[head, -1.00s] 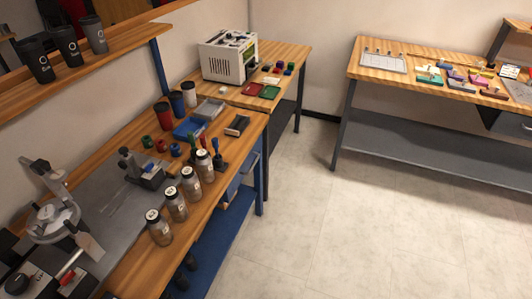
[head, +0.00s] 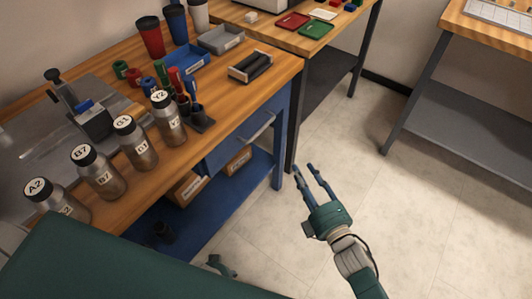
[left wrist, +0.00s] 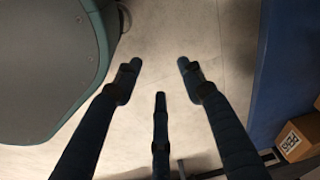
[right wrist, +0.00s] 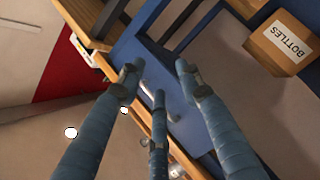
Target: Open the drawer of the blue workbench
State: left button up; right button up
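The blue workbench (head: 281,150) with a wooden top stands at the left of the head view. Its blue drawer (head: 222,155) sits under the top at the right end and looks closed. A grey bar handle (head: 258,130) crosses the drawer front. My right gripper (head: 312,168) is open and empty, right of the handle and apart from it. In the right wrist view the handle (right wrist: 172,112) shows between the spread fingers (right wrist: 157,75), partly hidden by one. My left gripper (head: 220,266) is low by the bench, mostly hidden in the head view; its fingers (left wrist: 157,72) are open over floor.
Labelled bottles (head: 130,140), a tool holder (head: 198,118) and trays (head: 222,40) stand on the benchtop. A lower blue shelf (head: 228,197) holds cardboard boxes (head: 188,188). Another wooden table (head: 330,45) adjoins behind. The floor (head: 400,220) to the right is clear.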

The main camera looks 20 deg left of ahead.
aim_at(263, 129)
jog(key=s+a+r+n+y+b, duration=0.2)
jog(key=a+r+n+y+b, duration=0.1)
jog(key=a+r+n+y, duration=0.25)
jog(key=shift+m+h, duration=0.25)
jog(key=shift+h, duration=0.6)
jog(key=x, duration=0.3)
jog(key=r+x, duration=0.1)
jog(key=x, duration=0.5)
jog(key=shift+w+a+r, duration=0.1)
jog(key=shift+a+r, duration=0.15)
jog(key=shift+r, duration=0.15)
pick_arm(q)
jog(key=shift+w+d+r, duration=0.15)
jog(key=shift+w+r, duration=0.5)
jog(key=shift+w, duration=0.25)
jog(key=shift+w+d+r, duration=0.1)
jog(key=shift+w+r, duration=0.55)
jog(key=shift+w, duration=0.2)
pick_arm(e)
jog(key=shift+w+a+r, duration=0.1)
jog(key=shift+w+a, duration=0.25)
pick_arm(q)
jog(key=shift+s, duration=0.1)
pick_arm(e)
grip_shut()
